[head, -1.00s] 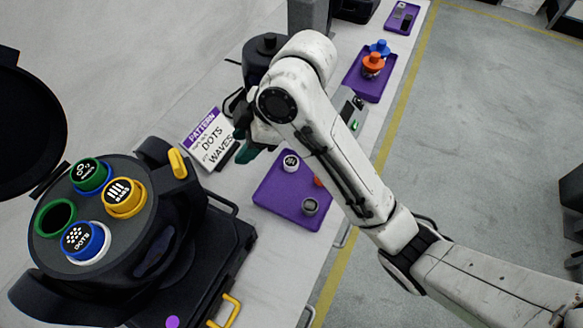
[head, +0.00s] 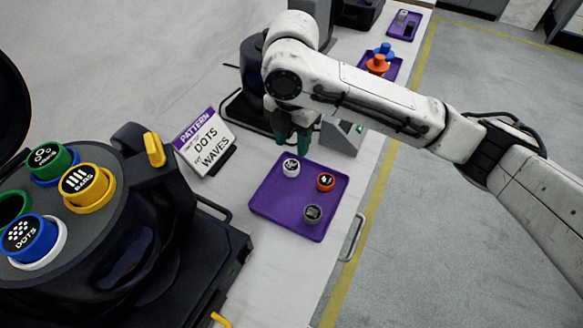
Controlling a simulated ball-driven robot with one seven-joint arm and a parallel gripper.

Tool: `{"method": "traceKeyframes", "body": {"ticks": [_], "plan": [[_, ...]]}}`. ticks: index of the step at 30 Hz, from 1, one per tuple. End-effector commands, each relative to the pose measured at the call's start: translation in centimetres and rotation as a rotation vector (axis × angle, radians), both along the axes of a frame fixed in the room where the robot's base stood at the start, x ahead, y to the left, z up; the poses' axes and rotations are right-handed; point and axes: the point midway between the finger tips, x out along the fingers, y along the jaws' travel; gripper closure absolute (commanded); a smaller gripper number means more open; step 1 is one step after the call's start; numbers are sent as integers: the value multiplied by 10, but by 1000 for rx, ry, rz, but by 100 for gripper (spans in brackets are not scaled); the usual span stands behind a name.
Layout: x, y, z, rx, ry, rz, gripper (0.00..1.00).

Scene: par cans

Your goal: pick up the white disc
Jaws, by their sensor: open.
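The white disc (head: 291,168) is a short white piece with a black patterned top. It sits upright near the back left of the purple tray (head: 268,207). My gripper (head: 291,150) points down with dark green fingers, just behind and above the white disc in the picture. Its fingers are apart with nothing seen between them. Whether the fingertips touch the disc cannot be told from this view.
An orange disc (head: 325,182) and a grey disc (head: 313,214) share the tray. A sign (head: 206,141) reading "PATTERN DOTS WAVES" stands left. A dark par can (head: 95,235) with coloured discs fills the left. A grey box (head: 342,136) stands behind the tray.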

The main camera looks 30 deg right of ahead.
Motion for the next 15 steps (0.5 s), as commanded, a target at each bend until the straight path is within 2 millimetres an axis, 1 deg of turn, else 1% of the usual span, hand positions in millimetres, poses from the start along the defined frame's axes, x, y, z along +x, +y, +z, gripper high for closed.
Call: {"method": "traceKeyframes", "body": {"ticks": [1,8,15], "plan": [[0,0,-7,0,1,0,54],[-1,0,-23,0,-1,-1,54],[-3,2,-57,1,0,-2,54]]}}
